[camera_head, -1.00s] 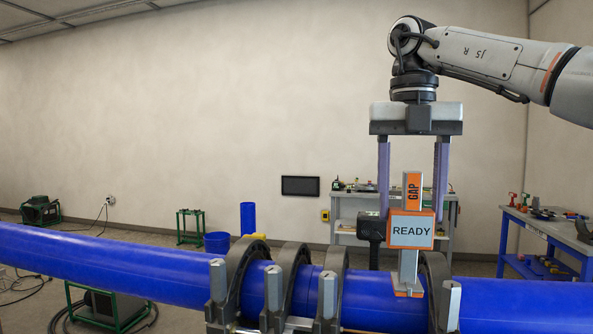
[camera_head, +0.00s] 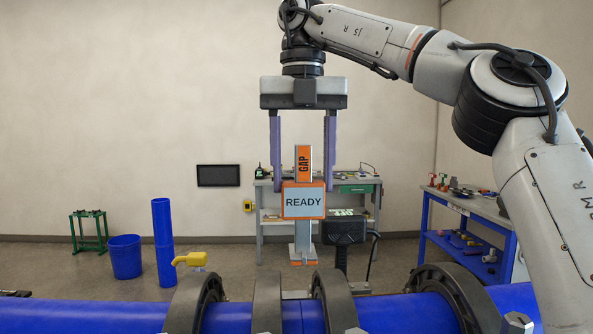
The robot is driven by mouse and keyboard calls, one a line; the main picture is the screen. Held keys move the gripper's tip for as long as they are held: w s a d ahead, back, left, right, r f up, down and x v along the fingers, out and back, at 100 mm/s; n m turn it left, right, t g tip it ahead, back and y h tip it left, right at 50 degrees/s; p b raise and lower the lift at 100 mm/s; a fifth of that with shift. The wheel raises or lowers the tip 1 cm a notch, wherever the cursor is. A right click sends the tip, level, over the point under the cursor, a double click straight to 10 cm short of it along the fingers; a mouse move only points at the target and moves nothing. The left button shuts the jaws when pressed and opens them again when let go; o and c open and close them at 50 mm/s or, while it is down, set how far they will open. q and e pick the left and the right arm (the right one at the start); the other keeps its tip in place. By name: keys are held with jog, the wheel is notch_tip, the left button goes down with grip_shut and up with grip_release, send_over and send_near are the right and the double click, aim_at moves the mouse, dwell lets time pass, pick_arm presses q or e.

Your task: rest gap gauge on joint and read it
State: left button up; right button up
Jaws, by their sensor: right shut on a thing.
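My right gripper (camera_head: 303,188) is shut on the gap gauge. The gauge is upright, with an orange-and-grey handle marked GAP (camera_head: 303,163), a display (camera_head: 304,201) reading READY, and a grey stem with an orange-edged foot. The foot hangs above the blue pipe (camera_head: 390,316), in line with the stretch between the two middle dark clamp rings (camera_head: 267,302) (camera_head: 330,300). A thin seam line shows on the pipe there, under the gauge. The foot looks apart from the pipe. My left gripper is not in view.
More clamp rings stand at left (camera_head: 195,300) and right (camera_head: 455,298). Behind are a grey bench (camera_head: 262,225), a blue table (camera_head: 463,207) and a blue bucket (camera_head: 125,257).

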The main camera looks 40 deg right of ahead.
aim_at(301, 230)
jog(key=shift+w+d, duration=0.1)
jog(key=shift+w, duration=0.2)
notch_tip(301, 230, down, 8)
jog(key=b, duration=0.6)
jog(key=shift+b, duration=0.35)
jog(key=shift+f+b, duration=0.35)
jog(key=shift+f+b, duration=0.4)
jog(key=shift+f, duration=0.15)
dwell(0.5)
jog(key=shift+f, duration=0.15)
dwell(0.6)
